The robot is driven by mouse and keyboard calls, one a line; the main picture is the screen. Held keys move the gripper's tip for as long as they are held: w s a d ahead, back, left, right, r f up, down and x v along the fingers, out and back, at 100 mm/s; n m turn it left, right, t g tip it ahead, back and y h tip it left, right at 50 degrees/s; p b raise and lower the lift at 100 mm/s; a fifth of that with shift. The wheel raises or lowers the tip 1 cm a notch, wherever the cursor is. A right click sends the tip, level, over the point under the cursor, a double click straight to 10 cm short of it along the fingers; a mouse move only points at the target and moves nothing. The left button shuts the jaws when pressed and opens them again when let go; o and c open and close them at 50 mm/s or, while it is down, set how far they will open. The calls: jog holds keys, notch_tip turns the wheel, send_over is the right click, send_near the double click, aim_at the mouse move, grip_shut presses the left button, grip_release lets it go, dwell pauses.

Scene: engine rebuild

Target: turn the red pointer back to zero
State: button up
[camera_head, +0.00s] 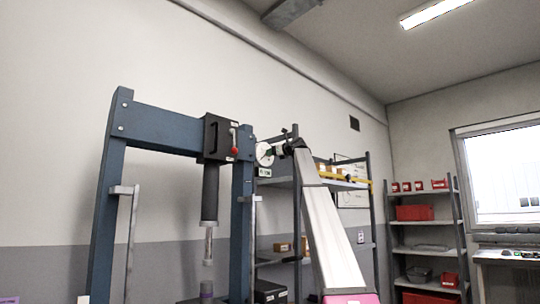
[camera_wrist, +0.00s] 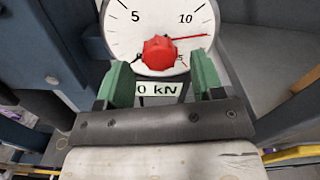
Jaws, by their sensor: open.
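The white gauge dial (camera_wrist: 125,40) fills the top of the wrist view, its upper part cut off, with numerals 5 and 10 showing. A red knob (camera_wrist: 160,54) sits at its centre. The thin red pointer (camera_wrist: 195,37) reaches right, below the 10. A short red line shows lower right of the knob. A "0 kN" label (camera_wrist: 158,88) is below the dial. My gripper (camera_wrist: 157,66) is open, its green fingers to the left and right of the knob, apart from it. In the head view the gauge (camera_head: 264,154) is on the press's right side, with my gripper (camera_head: 284,146) close by.
The blue press frame (camera_head: 160,128) stands left, with a black box (camera_head: 217,138) bearing a red-knobbed lever and a ram below. Shelving (camera_head: 278,183) stands behind my arm. Another shelf with red bins (camera_head: 415,212) and a window are at right.

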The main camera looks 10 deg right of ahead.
jog(key=shift+x, duration=1.5)
jog(key=c, duration=0.9)
